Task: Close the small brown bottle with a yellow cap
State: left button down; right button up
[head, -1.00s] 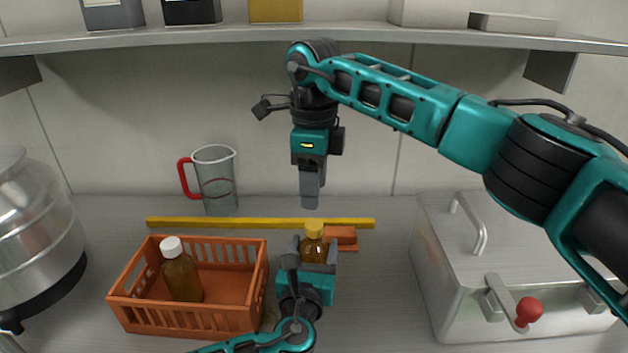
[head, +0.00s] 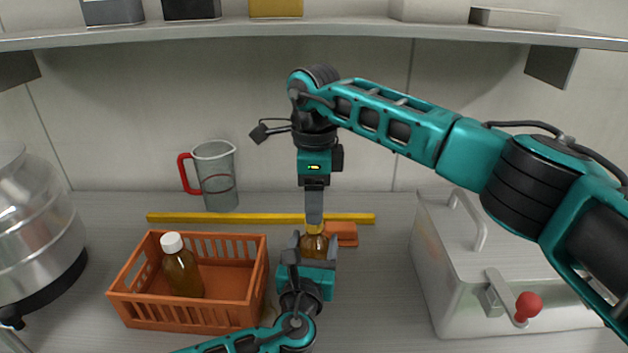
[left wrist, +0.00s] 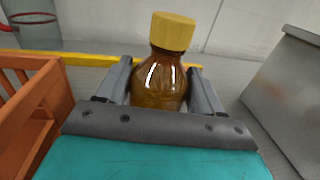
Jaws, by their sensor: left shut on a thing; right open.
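The small brown bottle (head: 314,246) stands upright on the counter, and it fills the middle of the left wrist view (left wrist: 159,84). Its yellow cap (left wrist: 172,31) sits on the neck, slightly tilted in that view; I cannot tell whether it is tight. My left gripper (head: 318,246) is shut on the bottle's body, one finger on each side. My right gripper (head: 314,222) points straight down from above, its fingertips at the cap and partly hiding it in the head view. It is open; whether the fingers touch the cap is unclear.
An orange crate (head: 190,318) holding a white-capped brown bottle (head: 182,270) stands left of my left gripper. A yellow bar (head: 260,218) lies behind. A red-handled jug (head: 215,175) stands at the back. A metal box (head: 460,260) with a red-knobbed lever is at right. A shelf (head: 350,33) runs above.

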jog(key=shift+f, duration=1.9)
jog(key=shift+c, duration=0.3)
grip_shut()
jog(key=m, duration=0.5)
jog(key=shift+o, duration=0.9)
grip_release()
jog(key=shift+r, duration=0.1)
notch_tip(320, 180, up, 12)
